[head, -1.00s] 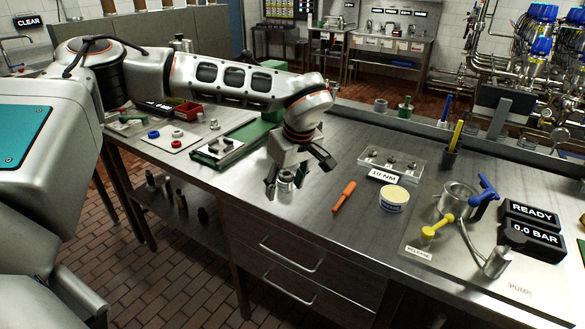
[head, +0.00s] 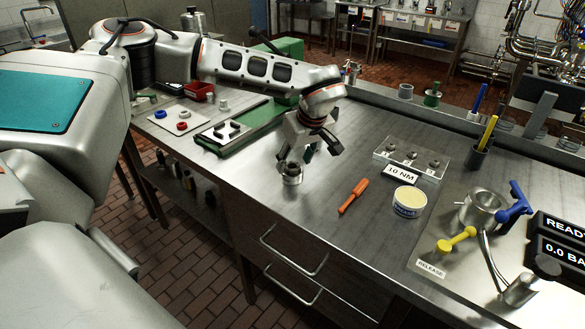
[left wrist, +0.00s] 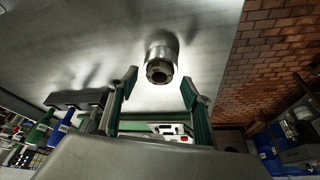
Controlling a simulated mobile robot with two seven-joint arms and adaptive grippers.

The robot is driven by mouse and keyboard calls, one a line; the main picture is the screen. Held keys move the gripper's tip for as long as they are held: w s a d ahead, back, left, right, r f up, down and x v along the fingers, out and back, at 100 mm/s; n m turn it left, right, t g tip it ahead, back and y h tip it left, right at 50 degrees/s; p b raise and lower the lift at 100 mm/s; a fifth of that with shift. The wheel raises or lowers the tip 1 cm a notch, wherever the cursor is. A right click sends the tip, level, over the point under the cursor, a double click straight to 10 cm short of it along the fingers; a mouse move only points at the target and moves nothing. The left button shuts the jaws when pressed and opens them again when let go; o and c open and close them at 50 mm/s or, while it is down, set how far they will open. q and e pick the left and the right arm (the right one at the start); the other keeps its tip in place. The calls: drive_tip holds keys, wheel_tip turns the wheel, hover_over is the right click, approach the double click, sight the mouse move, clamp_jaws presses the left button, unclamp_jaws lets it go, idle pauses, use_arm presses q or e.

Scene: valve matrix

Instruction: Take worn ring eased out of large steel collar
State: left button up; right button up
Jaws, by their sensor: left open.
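A steel collar (head: 291,175) stands upright on the bench near its front edge. It also shows in the left wrist view (left wrist: 162,52), its dark open mouth facing the camera. I cannot make out a separate worn ring in or on it. My left gripper (head: 309,154) is just above and to the right of the collar in the head view. In the left wrist view its two fingers (left wrist: 160,84) are spread, with nothing between them, and the collar lies beyond the tips. My right gripper is not in view.
An orange-handled tool (head: 353,196), a tub of pale grease (head: 409,202) and a clear block with the 10 NM sign (head: 400,174) lie to the right. A green-edged plate (head: 238,146) and a mat with coloured rings (head: 166,118) lie to the left.

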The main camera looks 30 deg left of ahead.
use_arm(q)
drive_tip(key=shift+x, duration=0.9)
drive_tip(key=shift+r, duration=0.1)
drive_tip(key=shift+c, duration=0.5)
